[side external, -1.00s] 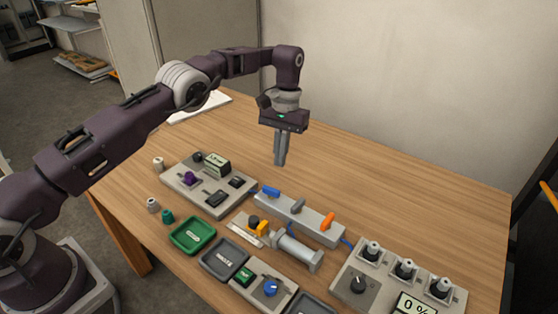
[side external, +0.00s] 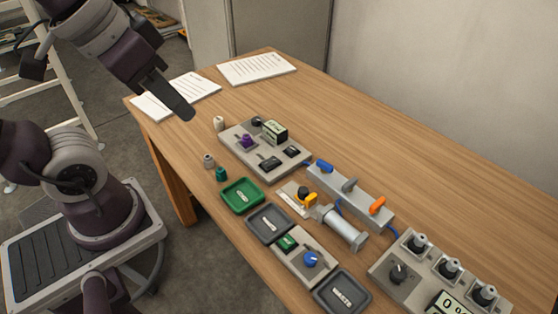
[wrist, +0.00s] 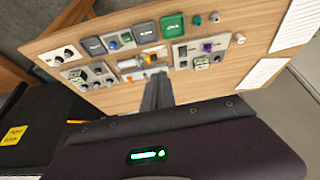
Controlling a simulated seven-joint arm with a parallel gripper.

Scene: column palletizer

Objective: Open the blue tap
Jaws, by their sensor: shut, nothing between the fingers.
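The blue tap (side external: 324,166) is a blue lever on the left end of a grey valve block (side external: 350,199). Its lever seems to lie roughly along the block. A grey lever (side external: 349,185) and an orange lever (side external: 377,205) sit farther right on the same block, set more across it. My gripper (side external: 185,113) is shut and empty, in the air to the upper left of the block, well apart from it. In the wrist view its shut fingers (wrist: 157,92) point toward the table, and I cannot make out the blue tap there.
A panel with a purple knob (side external: 247,141) stands left of the block. A grey cylinder (side external: 341,228), a green tray (side external: 241,195) and a panel with a blue knob (side external: 310,259) lie in front. A dial panel (side external: 398,272) is at right. The table behind the block is clear.

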